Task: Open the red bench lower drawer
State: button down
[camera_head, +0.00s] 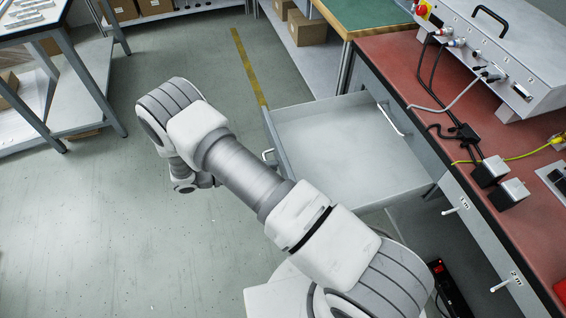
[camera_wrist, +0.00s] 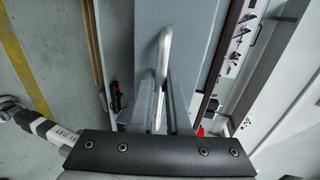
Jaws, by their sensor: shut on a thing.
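The red bench (camera_head: 398,58) stands at the right. Its lower drawer (camera_head: 340,140) is pulled far out over the floor, and its pale interior looks empty. The drawer's bar handle (camera_head: 267,156) shows partly at its front, beside my arm. In the wrist view the metal handle (camera_wrist: 164,45) stands out from the grey drawer front (camera_wrist: 192,40). My gripper (camera_wrist: 166,95) is shut on this handle, with a finger on each side. My gripper is hidden in the head view.
Another bar handle (camera_head: 390,118) is on the closed bench front above the open drawer. A grey case (camera_head: 500,50) and cables lie on the bench top. A green-topped bench (camera_head: 365,12) stands behind. A table (camera_head: 60,70) is at upper left. The left floor is clear.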

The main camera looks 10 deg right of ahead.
jog(key=shift+a, duration=0.65)
jog(key=c, duration=1.2)
grip_release()
jog(key=shift+o, duration=0.2)
jog(key=p+v, duration=0.1)
jog(key=v, duration=1.6)
jog(key=shift+s+a+p, duration=0.15)
jog(key=shift+a+p, duration=0.05)
jog(key=shift+p, duration=0.1)
jog(key=shift+r, duration=0.1)
